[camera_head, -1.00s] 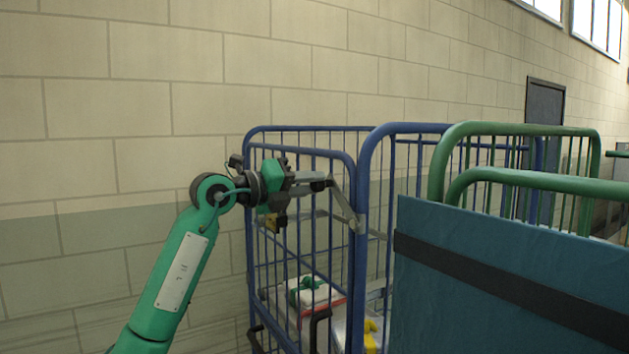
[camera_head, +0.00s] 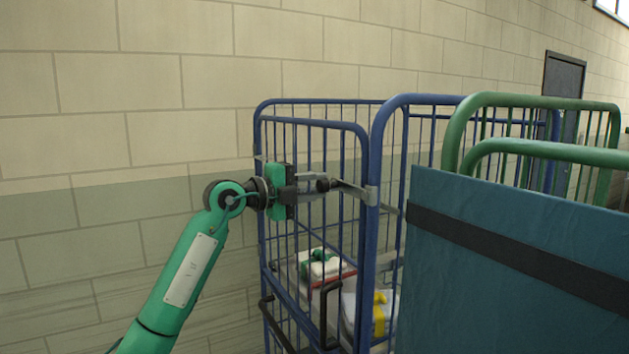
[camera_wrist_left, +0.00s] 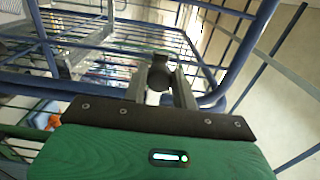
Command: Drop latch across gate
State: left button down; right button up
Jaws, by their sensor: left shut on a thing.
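The blue barred gate (camera_head: 312,122) of a roll cage faces me, closed or nearly closed against the blue cage post (camera_head: 372,230). The latch (camera_head: 353,190) is a grey metal bar fixed at that post. It runs left across the gate's bars, nearly level, with its free end slightly higher, and ends in a dark knob (camera_head: 324,185). My left gripper (camera_head: 316,187) is shut on the latch at the knob end. In the left wrist view the round dark knob (camera_wrist_left: 159,77) sits between the fingers (camera_wrist_left: 168,88). My right gripper is out of view.
Inside the cage lie a white-and-green package (camera_head: 319,264) and a yellow-marked item (camera_head: 380,312). A black handle (camera_head: 326,310) is low on the gate. A green-framed cage (camera_head: 540,101) with a teal panel (camera_head: 500,285) stands close on the right. A block wall (camera_head: 110,90) runs behind.

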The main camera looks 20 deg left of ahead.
pick_arm(q)
jog(key=shift+f, duration=0.2)
dwell(0.3)
jog(key=c, duration=1.1)
grip_release()
jog(key=b+v, duration=0.5)
jog(key=v, duration=0.9)
jog(key=shift+w, duration=0.1)
